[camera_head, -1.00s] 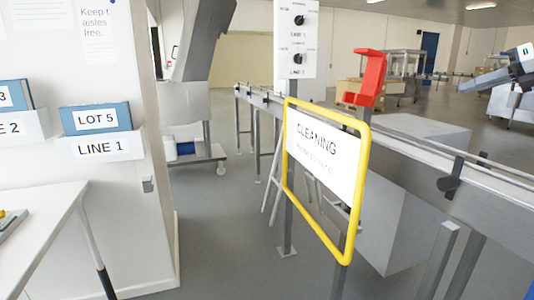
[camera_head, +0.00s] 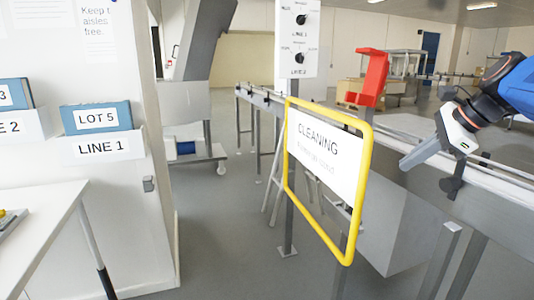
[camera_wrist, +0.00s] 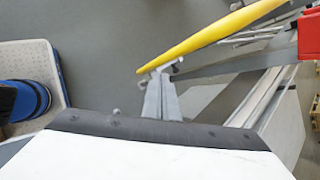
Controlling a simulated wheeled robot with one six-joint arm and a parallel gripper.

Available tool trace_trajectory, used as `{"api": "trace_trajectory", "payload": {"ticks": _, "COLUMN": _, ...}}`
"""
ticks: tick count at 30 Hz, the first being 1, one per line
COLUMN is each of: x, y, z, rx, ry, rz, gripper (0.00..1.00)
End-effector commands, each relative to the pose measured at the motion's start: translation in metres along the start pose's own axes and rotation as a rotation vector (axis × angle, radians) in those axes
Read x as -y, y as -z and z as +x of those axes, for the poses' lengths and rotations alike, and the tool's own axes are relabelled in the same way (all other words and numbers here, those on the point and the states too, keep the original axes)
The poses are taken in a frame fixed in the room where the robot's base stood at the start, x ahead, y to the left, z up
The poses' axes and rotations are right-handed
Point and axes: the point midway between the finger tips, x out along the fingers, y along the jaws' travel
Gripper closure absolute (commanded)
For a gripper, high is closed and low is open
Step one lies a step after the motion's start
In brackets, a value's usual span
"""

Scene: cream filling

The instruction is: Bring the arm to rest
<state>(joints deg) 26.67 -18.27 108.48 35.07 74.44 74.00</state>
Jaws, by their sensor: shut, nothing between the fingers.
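My gripper (camera_head: 407,164) is at the right in the head view, on my blue and white arm. Its grey fingers are shut with nothing between them and point down and to the left. It appears in front of the conveyor, to the right of the yellow-framed sign and apart from it in that view. In the wrist view the closed fingers (camera_wrist: 159,80) point up the picture, and their tips overlap a yellow bar of the frame; I cannot tell the gap in depth.
A yellow-framed CLEANING sign (camera_head: 325,160) stands mid-view, with a red bracket (camera_head: 371,78) above. A conveyor (camera_head: 425,150) runs behind it to the right. A control box (camera_head: 298,45) is on a post. A white table (camera_head: 38,228) is at left. Floor between is clear.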

Motion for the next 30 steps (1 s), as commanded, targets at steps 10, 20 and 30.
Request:
{"api": "trace_trajectory", "payload": {"ticks": 10, "x": -0.16, "y": 0.021, "z": 0.06, "rx": -0.18, "ry": -0.152, "rz": -0.872, "gripper": 1.0}}
{"api": "trace_trajectory", "payload": {"ticks": 20, "x": -0.271, "y": 0.075, "z": 0.099, "rx": -0.268, "ry": -0.326, "rz": -1.666, "gripper": 1.0}}
{"api": "trace_trajectory", "payload": {"ticks": 30, "x": -0.297, "y": 0.094, "z": 0.11, "rx": -0.285, "ry": -0.386, "rz": -1.907, "gripper": 1.0}}
